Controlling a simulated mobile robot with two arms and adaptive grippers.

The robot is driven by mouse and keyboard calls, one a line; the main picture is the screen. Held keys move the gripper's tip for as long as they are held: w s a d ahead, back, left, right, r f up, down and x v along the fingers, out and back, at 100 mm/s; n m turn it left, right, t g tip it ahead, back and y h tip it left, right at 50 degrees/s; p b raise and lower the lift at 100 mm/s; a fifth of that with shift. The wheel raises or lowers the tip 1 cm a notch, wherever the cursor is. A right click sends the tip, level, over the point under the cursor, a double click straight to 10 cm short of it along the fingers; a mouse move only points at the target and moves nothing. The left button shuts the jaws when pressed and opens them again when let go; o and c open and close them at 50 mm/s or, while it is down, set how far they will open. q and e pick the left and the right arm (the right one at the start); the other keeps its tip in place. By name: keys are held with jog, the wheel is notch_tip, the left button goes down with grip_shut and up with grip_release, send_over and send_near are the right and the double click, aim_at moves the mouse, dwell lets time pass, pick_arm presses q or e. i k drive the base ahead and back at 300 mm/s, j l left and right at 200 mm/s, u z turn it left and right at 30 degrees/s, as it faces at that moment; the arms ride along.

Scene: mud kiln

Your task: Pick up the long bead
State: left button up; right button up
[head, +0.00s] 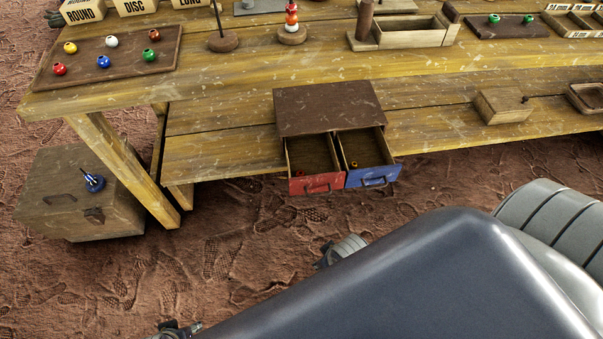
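I cannot pick out a long bead for certain. Several small beads, among them a white bead (111,41), a yellow bead (70,47) and a blue bead (103,61), sit on a dark board (120,76) at the upper left and look roundish. An open red drawer (317,184) and an open blue drawer (374,177) each hold a small reddish or orange piece, too small to tell its shape. A gripper-like part (180,329) shows at the bottom edge, and another grey part (342,250) shows beyond my body. Their fingers are mostly hidden.
The drawers belong to a brown cabinet (330,106) on the lower shelf (225,150) of a wooden table (245,68). A peg stand (292,35) holds stacked pieces. A wooden chest (70,210) with a blue piece (93,182) stands on the ground, left. Bare ground lies in front.

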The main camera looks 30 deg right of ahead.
aim_at(89, 178)
jog(key=z, duration=1.35)
jog(key=u, duration=2.05)
jog(key=i+j+z, duration=0.25)
jog(key=z, duration=0.15)
jog(key=i+j+z, duration=0.25)
jog(key=j+z, duration=0.15)
jog(key=i+j+z, duration=0.15)
jog(key=j+z, duration=0.2)
jog(key=j, duration=0.1)
